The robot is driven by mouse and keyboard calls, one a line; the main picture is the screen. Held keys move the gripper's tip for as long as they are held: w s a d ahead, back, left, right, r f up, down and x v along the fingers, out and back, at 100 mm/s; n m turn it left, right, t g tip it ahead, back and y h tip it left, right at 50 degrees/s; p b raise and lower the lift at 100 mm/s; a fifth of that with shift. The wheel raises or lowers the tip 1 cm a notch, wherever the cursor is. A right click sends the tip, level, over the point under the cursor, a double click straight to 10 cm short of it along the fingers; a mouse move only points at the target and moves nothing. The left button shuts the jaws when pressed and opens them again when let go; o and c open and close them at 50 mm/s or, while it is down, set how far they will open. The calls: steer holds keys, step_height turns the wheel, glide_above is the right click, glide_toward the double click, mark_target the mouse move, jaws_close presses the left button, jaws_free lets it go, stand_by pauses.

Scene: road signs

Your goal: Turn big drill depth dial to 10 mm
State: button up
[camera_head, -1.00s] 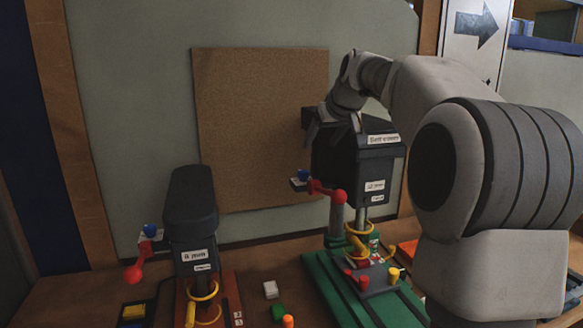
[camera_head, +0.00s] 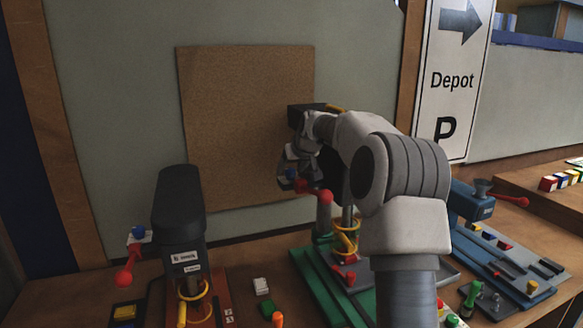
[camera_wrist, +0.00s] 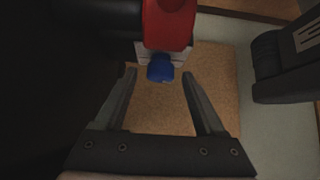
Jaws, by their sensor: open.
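The big drill stands on a green base (camera_head: 318,288); its black head (camera_head: 308,112) is mostly hidden behind my arm. Its depth dial is a small blue knob (camera_head: 292,174) on a pale plate, left of a red lever hub (camera_head: 305,187). In the wrist view the blue knob (camera_wrist: 160,69) sits in front of a white plate (camera_wrist: 178,53), below the red hub (camera_wrist: 168,22). My gripper (camera_wrist: 159,74) is open, its fingertips on either side of the knob with gaps showing. It also shows by the dial in the head view (camera_head: 296,158). The dial's marks cannot be read.
A smaller black drill (camera_head: 181,215) with a red lever stands at the left. A cork board (camera_head: 240,120) hangs behind. Small blocks (camera_head: 261,286) lie between the drills. A blue machine (camera_head: 472,203) stands at the right, below a Depot sign (camera_head: 452,80).

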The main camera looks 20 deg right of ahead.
jaws_close()
stand_by(0.4)
